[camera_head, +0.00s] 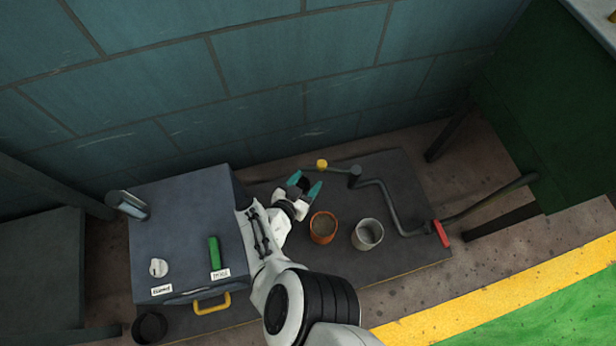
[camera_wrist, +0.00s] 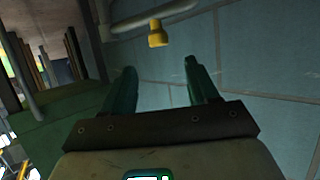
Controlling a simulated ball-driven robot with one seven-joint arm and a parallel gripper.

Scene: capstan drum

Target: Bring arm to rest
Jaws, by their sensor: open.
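My gripper (camera_head: 305,186) has teal fingers and shows near the middle of the head view. It is open, with nothing between the fingers. In the wrist view my gripper (camera_wrist: 160,88) also shows its two fingers apart and empty, with the tiled wall behind them. My white arm reaches up from the bottom of the head view, along the right side of the grey box. The gripper is above and left of an orange cup (camera_head: 323,238), apart from it in the picture.
A grey box (camera_head: 180,215) with a green lever (camera_head: 214,252) and yellow handle (camera_head: 228,303) is left of my arm. A silver cup (camera_head: 367,244), a bent crank rod (camera_head: 385,200) with a red end (camera_head: 440,233) and a yellow knob (camera_head: 321,164) are near. A wall (camera_head: 290,80) stands behind.

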